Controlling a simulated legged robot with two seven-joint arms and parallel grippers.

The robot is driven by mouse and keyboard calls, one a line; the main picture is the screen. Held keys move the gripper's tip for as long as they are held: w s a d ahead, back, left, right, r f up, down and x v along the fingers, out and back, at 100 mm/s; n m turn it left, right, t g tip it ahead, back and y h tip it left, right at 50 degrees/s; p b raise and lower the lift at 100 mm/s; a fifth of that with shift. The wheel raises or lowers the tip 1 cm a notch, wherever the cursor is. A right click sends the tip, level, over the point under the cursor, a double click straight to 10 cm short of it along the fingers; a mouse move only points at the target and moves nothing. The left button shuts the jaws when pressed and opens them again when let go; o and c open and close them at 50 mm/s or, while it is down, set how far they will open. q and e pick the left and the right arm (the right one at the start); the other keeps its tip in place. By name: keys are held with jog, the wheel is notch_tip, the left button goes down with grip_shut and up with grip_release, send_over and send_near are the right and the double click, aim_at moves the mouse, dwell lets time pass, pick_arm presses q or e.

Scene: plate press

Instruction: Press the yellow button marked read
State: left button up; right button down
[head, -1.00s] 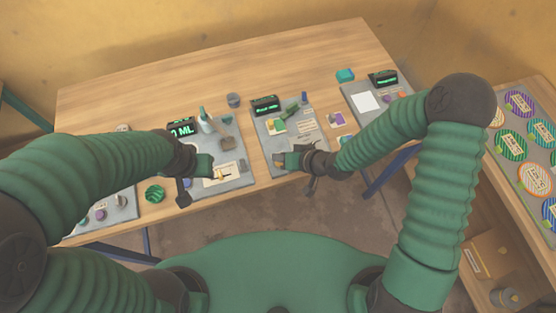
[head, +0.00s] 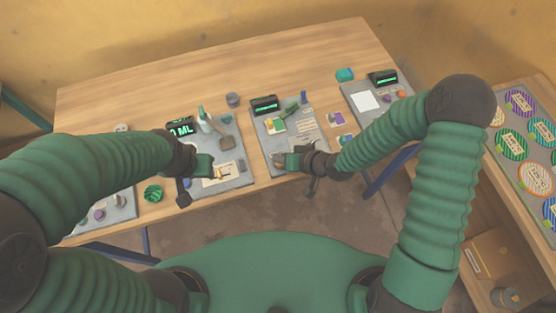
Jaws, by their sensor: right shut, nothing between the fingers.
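The middle grey station (head: 309,161) has a small lit display (head: 265,106) and a green and yellow part (head: 275,125) below it. I cannot make out a button marked read at this size; it may be hidden by my right gripper. My left gripper (head: 207,168) is over the left-hand station (head: 232,181), beside a pale card (head: 221,174). Its fingers are too small to tell open from shut.
The left-hand station has a display reading "0 ML" (head: 181,130) and a bottle (head: 205,119). Another station (head: 380,110) stands at the right with a white sheet (head: 366,101). A green round piece (head: 153,193) lies near the front edge. The back of the table (head: 220,70) is clear.

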jog(key=shift+d, duration=0.5)
pick_arm(q)
jog(key=shift+d+f, duration=0.15)
pick_arm(e)
jog(key=shift+a+f, duration=0.3)
jog(key=shift+a, duration=0.1)
pick_arm(q)
jog(key=shift+d, duration=0.25)
pick_arm(e)
jog(key=shift+d+f, duration=0.15)
jog(key=shift+d, duration=0.1)
pick_arm(q)
jog(key=shift+r+p, duration=0.6)
jog(key=shift+r, duration=0.15)
pick_arm(e)
jog(key=shift+r, duration=0.85)
